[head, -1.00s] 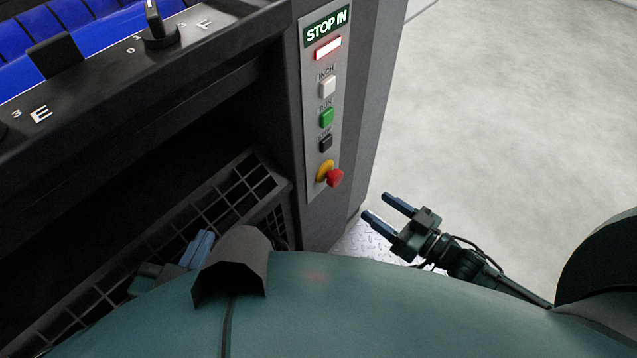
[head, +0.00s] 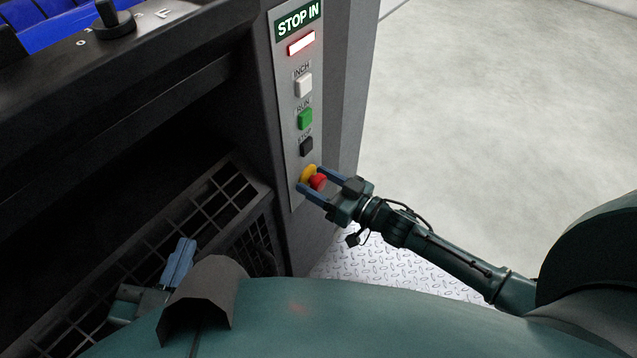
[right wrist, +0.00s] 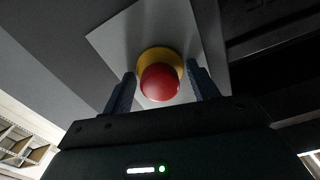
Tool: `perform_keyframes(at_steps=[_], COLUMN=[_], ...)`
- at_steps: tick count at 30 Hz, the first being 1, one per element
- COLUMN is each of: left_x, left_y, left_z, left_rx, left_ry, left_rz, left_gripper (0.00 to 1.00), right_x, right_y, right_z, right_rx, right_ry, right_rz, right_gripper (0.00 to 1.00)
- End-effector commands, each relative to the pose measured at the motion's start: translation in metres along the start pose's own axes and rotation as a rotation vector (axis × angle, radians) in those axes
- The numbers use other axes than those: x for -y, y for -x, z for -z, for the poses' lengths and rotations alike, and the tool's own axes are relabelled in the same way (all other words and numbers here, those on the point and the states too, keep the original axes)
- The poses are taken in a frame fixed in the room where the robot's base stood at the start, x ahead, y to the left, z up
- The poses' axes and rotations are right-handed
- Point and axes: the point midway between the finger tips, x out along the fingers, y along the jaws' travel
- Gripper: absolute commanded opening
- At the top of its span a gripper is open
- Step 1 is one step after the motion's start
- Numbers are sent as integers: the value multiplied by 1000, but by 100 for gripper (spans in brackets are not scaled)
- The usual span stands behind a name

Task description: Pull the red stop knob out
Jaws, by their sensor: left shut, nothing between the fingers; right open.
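The red stop knob (head: 318,182) sits on a yellow collar (head: 308,173) at the bottom of the grey control panel (head: 286,110). A "STOP IN" sign (head: 298,18) heads the panel, above a lit red-edged lamp (head: 301,43). My right gripper (head: 318,182) is open, with one finger on each side of the knob. In the right wrist view the knob (right wrist: 160,82) stands between the two fingers (right wrist: 160,88), with a visible gap on each side. My left gripper (head: 181,262) is shut and empty at the lower left, in front of the grille.
A white INCH button (head: 304,85), a green RUN button (head: 305,119) and a black STOP button (head: 306,146) line the panel above the knob. A dark grille (head: 215,205) is to the left. Pale floor (head: 480,90) is open at right.

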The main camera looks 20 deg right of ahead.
Motion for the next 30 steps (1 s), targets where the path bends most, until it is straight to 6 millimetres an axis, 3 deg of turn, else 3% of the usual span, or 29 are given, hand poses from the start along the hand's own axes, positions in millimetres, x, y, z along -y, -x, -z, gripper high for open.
perform_keyframes(at_steps=[8,30], left_x=[0,0], left_y=[0,0], left_z=[0,0], left_rx=[-4,-2], left_ry=[-1,-1], left_rz=[0,-1], left_gripper=[0,0], right_x=[0,0], right_y=[-2,-1], right_z=[0,0], right_rx=[0,0], right_ry=[0,0], right_rz=[0,0], right_gripper=[59,0])
